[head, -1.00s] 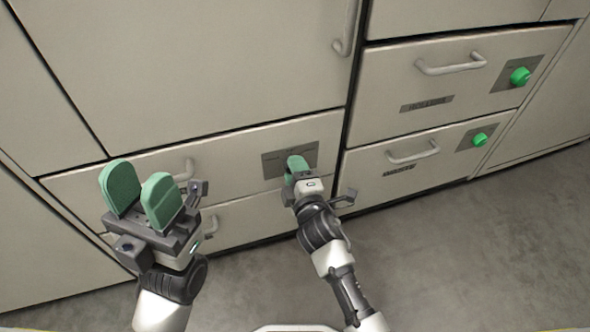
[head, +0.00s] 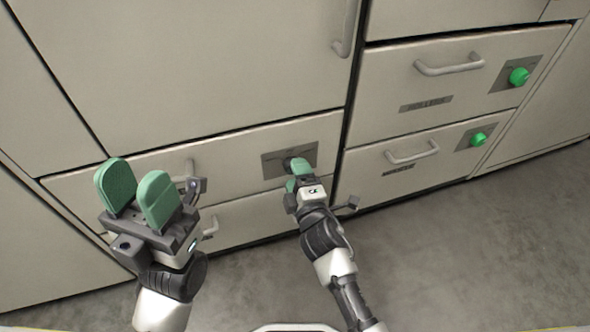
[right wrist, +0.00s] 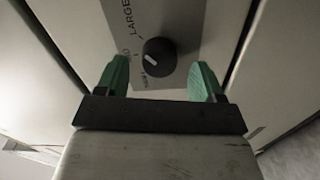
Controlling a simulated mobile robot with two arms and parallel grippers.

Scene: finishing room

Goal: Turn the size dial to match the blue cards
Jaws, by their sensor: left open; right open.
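The size dial (right wrist: 159,57) is a round black knob with a white pointer line, on a grey plate (right wrist: 181,17) on a drawer front. In the right wrist view the pointer slants toward the upper left, and LARGE is printed on the plate; other lettering is too small to read surely. My right gripper (right wrist: 160,80) is open, its green fingers on either side of the knob with gaps showing. In the head view my right gripper (head: 297,174) partly covers the plate (head: 272,163). My left gripper (head: 135,194) is open and empty at the left. No blue cards are in view.
Two drawers at the right carry green knobs, an upper one (head: 518,76) and a lower one (head: 478,139), and bar handles (head: 450,65). A large door panel (head: 200,60) is above the dial's drawer. Grey floor (head: 470,250) is clear at lower right.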

